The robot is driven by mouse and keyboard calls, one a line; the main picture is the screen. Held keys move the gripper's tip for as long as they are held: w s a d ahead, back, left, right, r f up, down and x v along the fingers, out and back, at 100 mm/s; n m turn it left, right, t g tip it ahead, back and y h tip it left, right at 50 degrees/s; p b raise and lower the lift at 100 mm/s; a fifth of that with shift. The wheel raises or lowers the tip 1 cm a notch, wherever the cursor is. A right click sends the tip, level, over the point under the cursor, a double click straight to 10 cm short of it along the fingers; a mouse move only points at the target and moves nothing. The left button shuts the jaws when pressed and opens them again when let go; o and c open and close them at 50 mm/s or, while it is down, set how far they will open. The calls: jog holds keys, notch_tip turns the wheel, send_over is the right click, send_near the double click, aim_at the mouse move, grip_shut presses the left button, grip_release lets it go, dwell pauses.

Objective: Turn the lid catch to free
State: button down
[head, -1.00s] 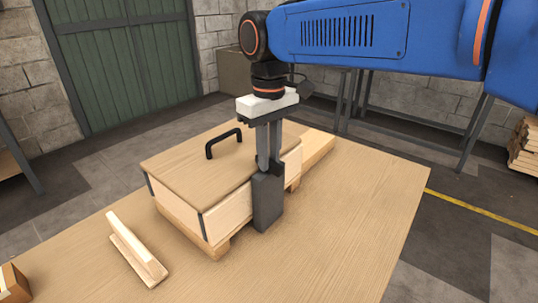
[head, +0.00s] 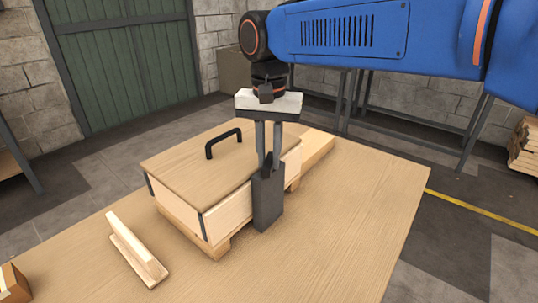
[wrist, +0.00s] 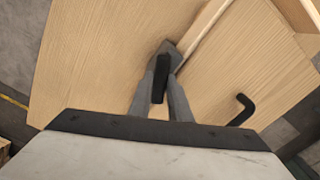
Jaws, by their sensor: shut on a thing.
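The dark lid catch (head: 266,172) sits on top of a grey post (head: 267,205) beside the front side of the wooden box. It shows as a black bar between the fingers in the wrist view (wrist: 160,84). My gripper (head: 269,160) points straight down and is shut on the catch, one finger on each side. The box's flat wooden lid (head: 190,160) is down and carries a black handle (head: 224,143). The fingers hide part of the catch in the head view.
The box stands on wooden runners (head: 216,249) on a wide wooden table (head: 345,225). A wooden piece with an upright strip (head: 137,250) lies to the left. A small brown box (head: 14,283) is at the lower left. The table's right side is clear.

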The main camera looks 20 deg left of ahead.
aim_at(269, 160)
jog(key=m, duration=0.5)
dwell(0.6)
jog(key=c, duration=1.6)
grip_release()
jog(key=shift+c, duration=0.2)
notch_tip(269, 160, up, 18)
jog(key=shift+f, duration=0.25)
